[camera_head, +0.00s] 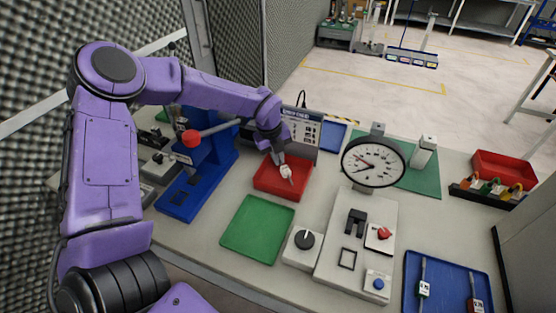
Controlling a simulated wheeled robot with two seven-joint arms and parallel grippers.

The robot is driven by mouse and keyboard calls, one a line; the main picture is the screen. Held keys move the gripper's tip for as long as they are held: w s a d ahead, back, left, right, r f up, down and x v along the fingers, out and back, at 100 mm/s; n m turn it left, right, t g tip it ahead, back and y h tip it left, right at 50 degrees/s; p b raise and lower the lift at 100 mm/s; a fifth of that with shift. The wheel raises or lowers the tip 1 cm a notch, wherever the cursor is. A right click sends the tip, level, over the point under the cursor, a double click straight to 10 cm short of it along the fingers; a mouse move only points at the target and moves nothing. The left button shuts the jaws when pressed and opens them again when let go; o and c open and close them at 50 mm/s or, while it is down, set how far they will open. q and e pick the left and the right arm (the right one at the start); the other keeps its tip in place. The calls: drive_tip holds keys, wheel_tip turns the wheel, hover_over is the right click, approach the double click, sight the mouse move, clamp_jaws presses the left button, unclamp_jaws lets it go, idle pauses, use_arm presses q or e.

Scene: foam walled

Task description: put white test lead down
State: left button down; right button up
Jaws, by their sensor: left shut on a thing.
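My left gripper (284,166) reaches in from the left over the red tray (265,187) and points down. It is shut on a small white thing, which looks like the white test lead (287,173). The lead is at or just above the right part of the red tray. I cannot tell whether it touches the tray floor. The gripper fingers are small and partly hidden by the wrist. My right gripper is not in view.
A round gauge (373,162) stands to the right, behind a grey fixture (346,255) with knobs. A blue press (199,178) stands left. A blue tray (448,262) is at front right.

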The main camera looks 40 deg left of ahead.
sight(278, 172)
use_arm(q)
drive_tip(key=f, duration=0.1)
drive_tip(key=f+p, duration=0.2)
drive_tip(key=shift+w+a+f, duration=0.15)
drive_tip(key=shift+w, duration=0.15)
drive_tip(key=shift+f, duration=0.3)
drive_tip(key=shift+f+b, duration=0.15)
drive_tip(key=shift+b, duration=0.15)
drive_tip(key=c, duration=1.7)
unclamp_jaws()
drive_tip(key=shift+f, duration=0.1)
drive_tip(key=o, duration=0.4)
drive_tip(key=shift+r, duration=0.5)
wheel_tip(278, 172, up, 11)
drive_tip(key=s+a+b, duration=0.1)
drive_tip(key=s, duration=0.1)
drive_tip(key=shift+r+b, duration=0.15)
drive_tip(key=shift+b, duration=0.2)
